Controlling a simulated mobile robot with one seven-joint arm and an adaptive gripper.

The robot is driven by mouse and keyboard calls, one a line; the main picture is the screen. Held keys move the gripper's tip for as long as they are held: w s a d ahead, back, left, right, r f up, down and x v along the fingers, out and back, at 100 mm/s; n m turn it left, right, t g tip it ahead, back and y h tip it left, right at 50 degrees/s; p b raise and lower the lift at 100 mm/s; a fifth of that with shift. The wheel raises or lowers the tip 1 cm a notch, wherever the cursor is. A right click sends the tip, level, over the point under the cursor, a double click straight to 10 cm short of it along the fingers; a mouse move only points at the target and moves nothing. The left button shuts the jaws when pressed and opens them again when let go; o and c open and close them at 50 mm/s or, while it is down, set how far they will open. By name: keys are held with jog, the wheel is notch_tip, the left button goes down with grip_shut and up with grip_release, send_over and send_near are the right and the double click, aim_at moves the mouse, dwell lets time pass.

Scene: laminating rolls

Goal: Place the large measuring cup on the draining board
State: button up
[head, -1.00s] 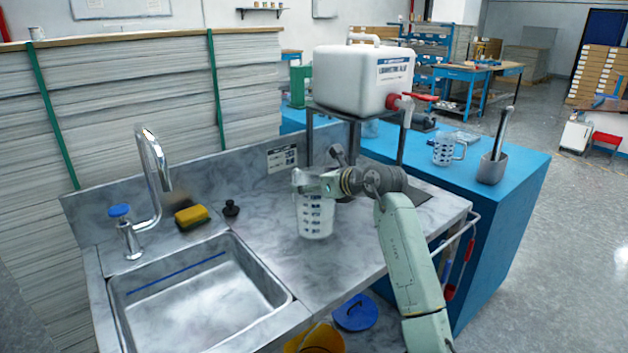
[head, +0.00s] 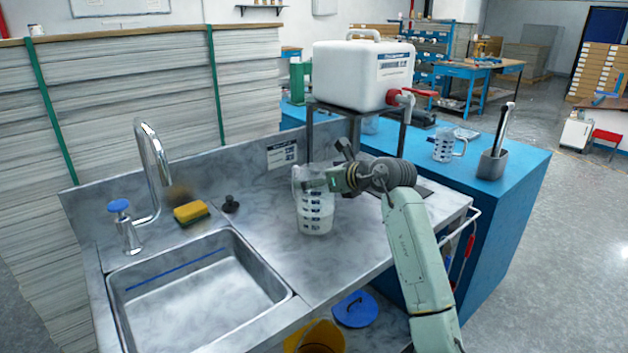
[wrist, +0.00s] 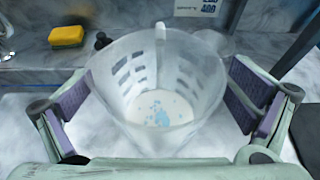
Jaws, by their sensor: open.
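The large measuring cup (head: 316,216), clear with dark markings, stands upright on the grey marbled draining board (head: 350,250) right of the sink. In the wrist view the cup (wrist: 165,120) is seen from above, with some pale blue at its bottom. My gripper (head: 318,184) is at the cup's upper part in the head view. In the wrist view my gripper (wrist: 160,108) is open, with one purple-padded finger on each side of the cup and gaps visible between pads and wall. Part of the far finger is hidden by the cup in the head view.
The sink (head: 200,290) with its tap (head: 150,170) lies left. A yellow sponge (head: 190,212) and black plug (head: 231,204) sit behind it. A white tank (head: 360,78) stands behind right. A smaller cup (head: 445,148) stands on the blue counter (head: 515,185).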

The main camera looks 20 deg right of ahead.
jog(key=b+v, duration=0.2)
jog(key=v, duration=0.8)
jog(key=shift+b, duration=0.4)
